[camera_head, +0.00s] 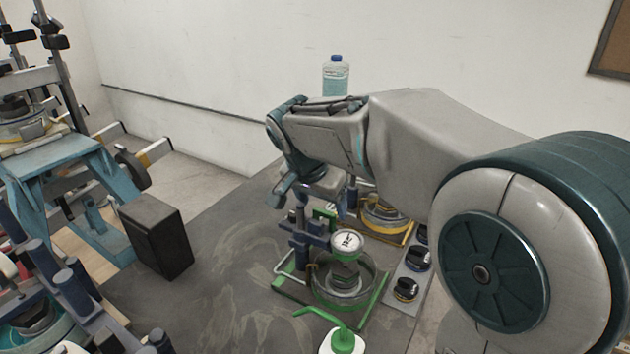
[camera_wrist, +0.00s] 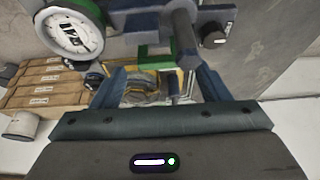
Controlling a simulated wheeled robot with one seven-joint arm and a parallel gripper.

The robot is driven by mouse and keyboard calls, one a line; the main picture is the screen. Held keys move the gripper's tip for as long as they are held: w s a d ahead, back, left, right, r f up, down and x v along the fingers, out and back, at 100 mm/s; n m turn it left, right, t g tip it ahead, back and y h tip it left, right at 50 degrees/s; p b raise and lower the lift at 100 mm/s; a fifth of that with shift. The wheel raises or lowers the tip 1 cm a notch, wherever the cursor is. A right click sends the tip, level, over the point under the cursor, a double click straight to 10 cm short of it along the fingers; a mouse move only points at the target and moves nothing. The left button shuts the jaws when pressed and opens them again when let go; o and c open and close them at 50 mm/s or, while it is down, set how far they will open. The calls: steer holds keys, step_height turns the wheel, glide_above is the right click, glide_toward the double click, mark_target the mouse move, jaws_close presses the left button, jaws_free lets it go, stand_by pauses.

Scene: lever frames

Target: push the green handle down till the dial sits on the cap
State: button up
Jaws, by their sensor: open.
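The lever frame with a green base (camera_head: 372,312) stands on the dark table. Its round white dial (camera_head: 347,241) sits above the round ring at the front of the frame. The dial also shows at upper left in the wrist view (camera_wrist: 74,32).
A similar frame with a yellow base (camera_head: 408,234) stands behind. Black knobs (camera_head: 418,258) sit on a grey plate at right. A black box (camera_head: 156,237) stands left; the table between is clear.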

steer(key=v, duration=1.2)
steer(key=shift+s, duration=0.1)
steer(key=s+d+f+n, duration=0.1)
steer(key=s+d+f, duration=0.1)
steer(key=s+d+f+n+p, duration=0.1)
steer(key=d, duration=0.1)
steer(key=s+d+f, duration=0.2)
steer(key=d, duration=0.1)
steer(key=shift+s+d+f+n+g+y, duration=0.15)
steer(key=shift+s+f+n+g+y, duration=0.15)
steer(key=shift+n+y, duration=0.1)
steer(key=s+d+f+n+y+p, duration=0.1)
steer(key=s+d+f+n, duration=0.2)
steer(key=s+d+f, duration=0.3)
steer(key=s+f, duration=0.4)
steer(key=shift+s+f+n+y, duration=0.3)
steer(key=shift+s+f+n, duration=0.1)
